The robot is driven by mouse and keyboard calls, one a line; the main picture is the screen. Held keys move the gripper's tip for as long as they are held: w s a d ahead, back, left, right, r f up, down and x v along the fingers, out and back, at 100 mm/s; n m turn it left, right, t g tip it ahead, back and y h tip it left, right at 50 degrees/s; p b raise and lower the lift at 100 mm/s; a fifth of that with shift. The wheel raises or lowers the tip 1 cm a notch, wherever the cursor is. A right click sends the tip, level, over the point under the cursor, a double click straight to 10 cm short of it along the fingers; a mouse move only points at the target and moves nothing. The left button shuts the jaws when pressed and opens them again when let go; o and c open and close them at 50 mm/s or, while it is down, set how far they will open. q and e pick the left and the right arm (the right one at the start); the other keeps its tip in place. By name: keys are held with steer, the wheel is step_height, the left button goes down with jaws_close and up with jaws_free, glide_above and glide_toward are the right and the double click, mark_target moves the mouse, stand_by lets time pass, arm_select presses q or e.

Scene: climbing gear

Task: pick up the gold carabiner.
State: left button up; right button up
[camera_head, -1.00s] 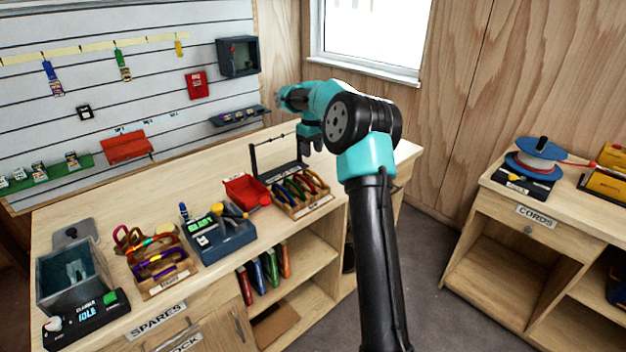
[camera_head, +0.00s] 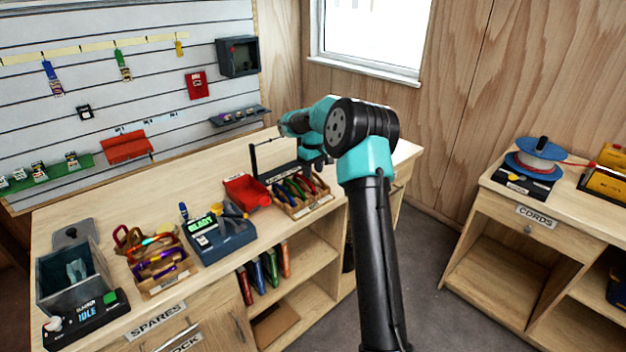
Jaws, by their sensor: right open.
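A wooden tray (camera_head: 305,209) on the bench holds several carabiners (camera_head: 294,188) side by side, with green, red and purple among them. I cannot clearly single out a gold one at this size. My right gripper (camera_head: 313,168) points down just above the far right end of this tray. It is dark and small here, open, and partly hard to make out against the black rack behind. I see nothing held in it. My left gripper is not in view.
A black rack (camera_head: 254,160) stands close behind the tray. The bench's back right is clear.

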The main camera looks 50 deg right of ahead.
step_height(320, 180, down, 3)
steer(key=shift+f, duration=0.15)
stand_by(0.4)
jaws_close()
stand_by(0.4)
